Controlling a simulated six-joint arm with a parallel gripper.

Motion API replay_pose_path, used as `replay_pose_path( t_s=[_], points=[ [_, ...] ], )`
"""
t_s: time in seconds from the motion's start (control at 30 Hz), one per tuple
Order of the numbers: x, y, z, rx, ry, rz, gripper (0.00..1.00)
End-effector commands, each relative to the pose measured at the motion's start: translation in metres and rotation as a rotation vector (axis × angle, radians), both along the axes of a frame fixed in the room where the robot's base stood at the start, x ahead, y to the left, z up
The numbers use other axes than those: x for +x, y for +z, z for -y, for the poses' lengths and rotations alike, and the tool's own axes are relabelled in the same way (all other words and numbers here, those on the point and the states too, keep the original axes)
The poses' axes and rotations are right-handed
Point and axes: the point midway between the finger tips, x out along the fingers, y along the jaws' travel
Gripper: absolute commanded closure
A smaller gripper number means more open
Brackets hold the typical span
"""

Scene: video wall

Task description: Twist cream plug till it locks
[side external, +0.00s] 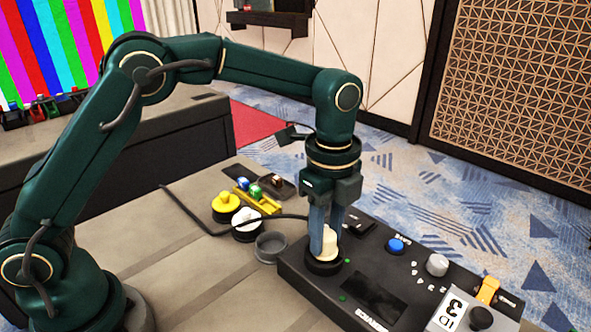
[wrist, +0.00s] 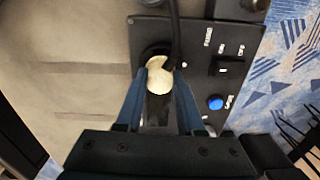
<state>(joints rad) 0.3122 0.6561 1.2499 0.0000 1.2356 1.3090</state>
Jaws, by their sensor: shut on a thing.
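The cream plug (side external: 328,245) sits upright at the black round socket (side external: 323,267) on the left end of the dark control panel (side external: 300,278). My gripper (side external: 326,248) points straight down from above, its two blue fingers shut on the plug from both sides. In the wrist view the plug (wrist: 159,76) shows as a cream disc between the tips of my gripper (wrist: 158,82). A dark cable crosses over part of it there. Whether the plug is locked cannot be told.
The panel also carries a blue button (side external: 396,246), a grey knob (side external: 437,265) and a yellow-orange lever (side external: 487,290). Left of the panel are an empty grey ring cup (side external: 270,247), a white round piece (side external: 246,224) and a yellow one (side external: 226,204). The table's left front is clear.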

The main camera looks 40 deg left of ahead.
Motion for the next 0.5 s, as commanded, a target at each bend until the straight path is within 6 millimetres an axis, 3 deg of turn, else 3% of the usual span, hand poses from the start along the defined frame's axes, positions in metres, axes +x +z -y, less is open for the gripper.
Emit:
replay_pose_path(
  t_s=[0.5],
  points=[
    [0.0, 0.0001, 0.0, 0.0, -0.126, 0.0, 1.0]
  ],
)
